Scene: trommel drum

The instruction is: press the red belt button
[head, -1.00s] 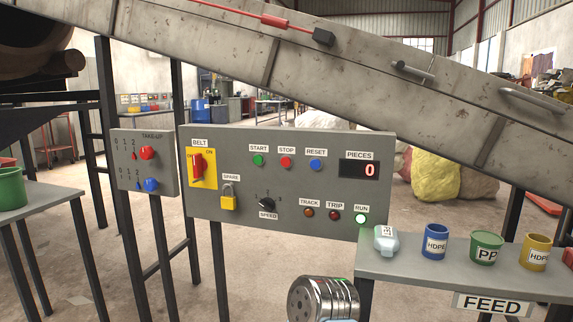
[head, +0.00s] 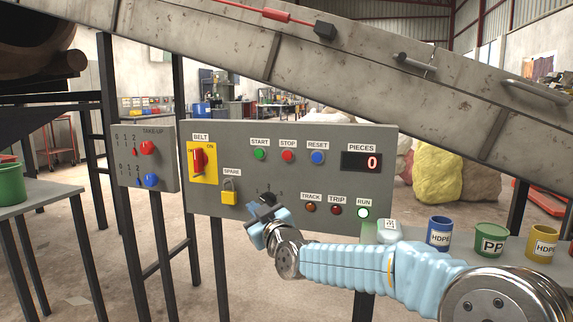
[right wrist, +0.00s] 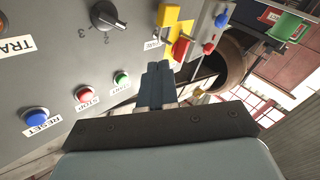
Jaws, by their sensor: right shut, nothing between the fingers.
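The grey control panel (head: 330,190) has a red button (head: 288,156) labelled STOP, between a green START button (head: 260,155) and a blue RESET button (head: 317,157). A red switch (head: 200,161) sits on a yellow plate labelled BELT, with ON beside it. My right gripper (head: 262,208) is shut and empty, in front of the panel's lower part near the speed knob, below the buttons. In the right wrist view the shut fingers (right wrist: 158,70) point toward the BELT switch (right wrist: 180,47), with the STOP button (right wrist: 84,95) to their left. My left gripper is not in view.
A yellow padlock (head: 229,192) hangs below the switch. The RUN lamp (head: 363,212) glows and the PIECES display (head: 361,162) reads 0. The sloping conveyor (head: 400,70) passes above. A take-up panel (head: 145,160) stands at left; cups stand on the right shelf.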

